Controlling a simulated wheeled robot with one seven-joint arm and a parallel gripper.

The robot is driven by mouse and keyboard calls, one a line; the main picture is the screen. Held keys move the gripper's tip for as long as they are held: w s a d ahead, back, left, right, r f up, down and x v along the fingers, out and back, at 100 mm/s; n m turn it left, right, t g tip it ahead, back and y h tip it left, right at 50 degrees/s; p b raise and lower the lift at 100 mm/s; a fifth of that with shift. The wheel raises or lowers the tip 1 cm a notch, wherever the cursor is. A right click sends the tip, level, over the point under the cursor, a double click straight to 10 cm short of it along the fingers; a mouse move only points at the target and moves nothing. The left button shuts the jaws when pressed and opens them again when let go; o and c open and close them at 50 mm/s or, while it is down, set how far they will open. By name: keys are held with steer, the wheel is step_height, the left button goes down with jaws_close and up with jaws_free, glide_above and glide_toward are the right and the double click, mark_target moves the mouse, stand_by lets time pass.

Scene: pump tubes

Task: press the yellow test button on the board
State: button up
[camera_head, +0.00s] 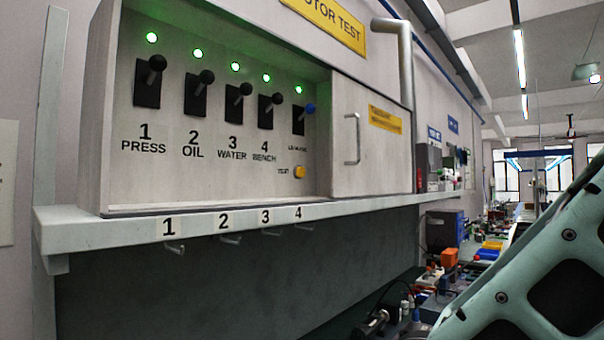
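The board (200,172) is a pale recessed panel in a box on the wall, at the left and middle of the head view. The yellow test button (299,172) is small and round, low on the board's right side, just right of a small label. Above it is a lever with a blue knob (309,108). Several black-knobbed levers (150,82) stand in a row to the left, marked PRESS, OIL, WATER and BENCH, with lit green lamps (197,54) above. My gripper is not in view; nothing touches the button.
A shelf (110,231) with numbered hooks (175,249) juts out below the board. A closed cabinet door (372,135) with a handle is right of the button. A cluttered bench (455,270) runs back at right. My arm fills the lower right corner.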

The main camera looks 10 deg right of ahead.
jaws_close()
